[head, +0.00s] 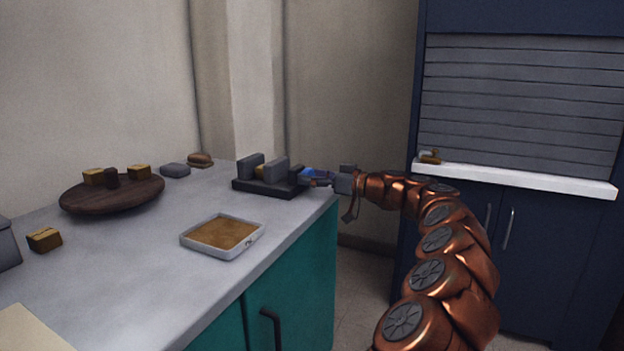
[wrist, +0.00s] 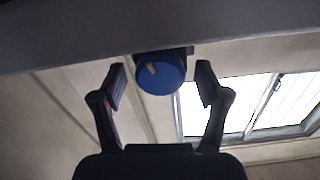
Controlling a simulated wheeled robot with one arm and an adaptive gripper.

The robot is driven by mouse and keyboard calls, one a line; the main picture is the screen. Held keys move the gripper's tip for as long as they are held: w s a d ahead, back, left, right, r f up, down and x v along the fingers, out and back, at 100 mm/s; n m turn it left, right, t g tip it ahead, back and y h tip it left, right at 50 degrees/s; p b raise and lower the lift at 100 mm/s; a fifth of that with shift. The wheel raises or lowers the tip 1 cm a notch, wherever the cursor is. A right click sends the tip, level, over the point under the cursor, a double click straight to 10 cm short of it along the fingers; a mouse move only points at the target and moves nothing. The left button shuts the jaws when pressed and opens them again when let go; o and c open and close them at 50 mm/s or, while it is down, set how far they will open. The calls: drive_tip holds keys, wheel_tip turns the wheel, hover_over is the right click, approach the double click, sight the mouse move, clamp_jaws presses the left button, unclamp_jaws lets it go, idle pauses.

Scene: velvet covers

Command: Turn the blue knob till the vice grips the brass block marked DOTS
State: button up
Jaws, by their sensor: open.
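The vice (head: 268,186) is a dark base with grey upright jaws at the counter's far right corner. A brass block (head: 262,170) sits between its jaws; its marking cannot be read and I cannot tell whether the jaws touch it. The blue knob (head: 308,173) is on the vice's right end. In the wrist view the knob (wrist: 161,74) is a blue disc with a pale mark toward its upper left. My gripper (head: 313,179) is at the knob. Its two fingers (wrist: 161,86) are open, one on each side of the knob, with gaps between.
A round wooden board (head: 112,196) carries brass blocks and a dark piece. Another brass block (head: 44,239) lies on the counter (head: 130,290). A shallow tray (head: 222,235) stands nearer the front edge. A dark blue shuttered cabinet (head: 520,100) stands right of my arm.

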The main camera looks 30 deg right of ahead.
drive_tip(key=c, duration=1.2)
drive_tip(key=shift+o, duration=0.2)
drive_tip(key=m+p, duration=0.2)
drive_tip(key=m, duration=0.1)
drive_tip(key=m+p, duration=0.2)
drive_tip(key=shift+r+m, duration=0.2)
drive_tip(key=shift+m, duration=0.2)
drive_tip(key=m+p, duration=0.3)
drive_tip(key=shift+d+f+m+p, duration=0.1)
drive_tip(key=shift+f+m+p, duration=0.05)
drive_tip(key=shift+m+p, duration=0.55)
drive_tip(key=shift+f+m+p, duration=0.1)
drive_tip(key=shift+m+p, duration=0.25)
drive_tip(key=shift+m, duration=0.55)
